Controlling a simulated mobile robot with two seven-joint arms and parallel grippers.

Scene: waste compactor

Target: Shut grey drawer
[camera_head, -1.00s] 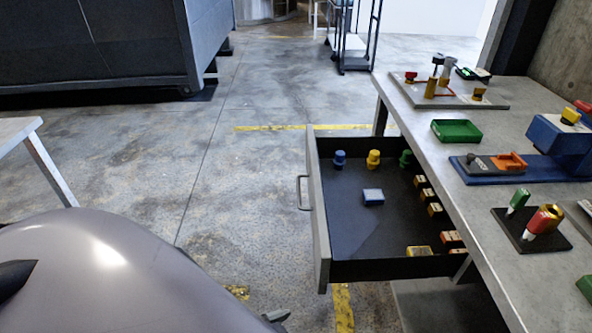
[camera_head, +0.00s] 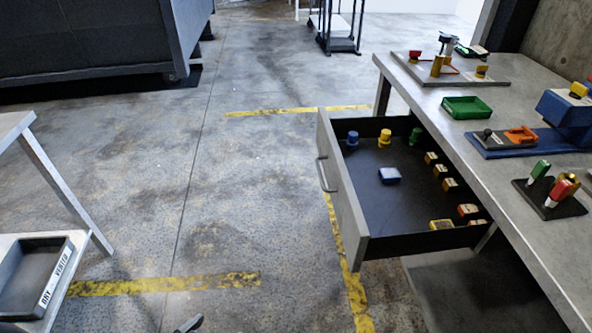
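The grey drawer (camera_head: 345,190) stands pulled out from the left side of the workbench, with its grey front panel facing left. A grey bar handle (camera_head: 322,174) is on that front. The dark inside holds blue, yellow and green knobbed pieces along the far wall, a pale blue block (camera_head: 389,175) in the middle, and several small yellow and red-marked blocks along the right.
The workbench (camera_head: 480,190) on the right carries a green tray (camera_head: 467,108), a blue fixture and small parts. A side table with a black bin (camera_head: 35,280) is at left. The floor between is clear, with yellow lines. A large dark container (camera_head: 80,45) stands behind.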

